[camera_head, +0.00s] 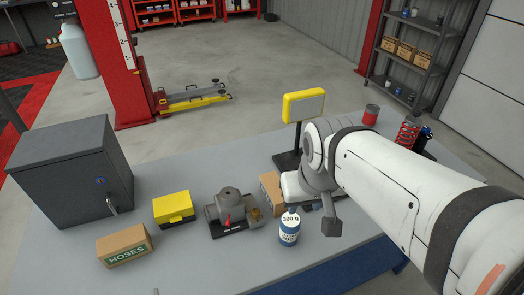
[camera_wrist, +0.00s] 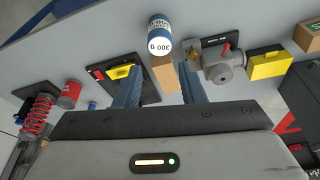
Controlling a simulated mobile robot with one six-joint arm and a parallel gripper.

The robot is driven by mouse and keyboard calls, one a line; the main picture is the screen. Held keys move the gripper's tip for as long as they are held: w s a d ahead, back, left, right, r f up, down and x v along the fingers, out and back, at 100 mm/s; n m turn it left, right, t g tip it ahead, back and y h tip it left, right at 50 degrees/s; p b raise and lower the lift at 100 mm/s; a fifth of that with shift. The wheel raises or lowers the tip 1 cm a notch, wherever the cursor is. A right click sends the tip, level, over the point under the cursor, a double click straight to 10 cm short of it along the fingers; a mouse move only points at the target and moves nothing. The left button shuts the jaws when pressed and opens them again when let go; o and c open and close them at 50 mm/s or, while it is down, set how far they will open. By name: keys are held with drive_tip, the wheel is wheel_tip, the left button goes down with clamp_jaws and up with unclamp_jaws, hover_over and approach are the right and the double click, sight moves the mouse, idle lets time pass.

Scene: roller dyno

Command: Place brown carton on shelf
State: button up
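A plain brown carton (camera_head: 270,193) stands on the grey workbench, partly hidden behind my wrist in the head view. In the wrist view the brown carton (camera_wrist: 165,75) shows between the two fingers of my gripper (camera_wrist: 161,74), with gaps visible at its sides. The gripper is open; I cannot tell how far the carton reaches in between the fingers. A second brown carton, marked HOSES (camera_head: 125,247), sits at the bench's front left. A dark metal shelf (camera_head: 408,88) with several small cartons stands at the back right.
A blue-and-white 300 g container (camera_head: 289,229) stands close beside the plain carton. A grey vise-like device (camera_head: 228,208), a yellow box (camera_head: 174,208) and a grey cabinet (camera_head: 72,172) are to the left. A yellow-framed display (camera_head: 304,105) rises behind. Open floor lies beyond the bench.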

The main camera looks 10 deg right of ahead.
sight(274, 192)
drive_tip(key=shift+o, duration=1.2)
drive_tip(key=shift+w+a+f+b, duration=0.1)
drive_tip(key=shift+w+f+b, duration=0.1)
drive_tip(key=shift+b, duration=0.1)
drive_tip(key=o, duration=0.7)
drive_tip(key=w+f+b, duration=0.5)
drive_tip(key=w, duration=0.1)
drive_tip(key=w+f+n+b, duration=0.1)
drive_tip(key=w+f+b, duration=0.4)
drive_tip(key=w+b, duration=0.1)
drive_tip(key=w+f+n+t+y+b, duration=0.1)
drive_tip(key=w+f+b, duration=0.4)
drive_tip(key=w, duration=0.2)
drive_tip(key=shift+w+a+f, duration=0.1)
drive_tip(key=shift+w+f, duration=0.15)
drive_tip(key=shift+f, duration=0.15)
drive_tip(key=b+x, duration=0.1)
drive_tip(key=x, duration=0.6)
drive_tip(key=shift+w+f, duration=0.25)
drive_tip(key=shift+f, duration=0.1)
drive_tip(key=shift+f+b, duration=0.2)
drive_tip(key=shift+b, duration=0.1)
drive_tip(key=c, duration=1.3)
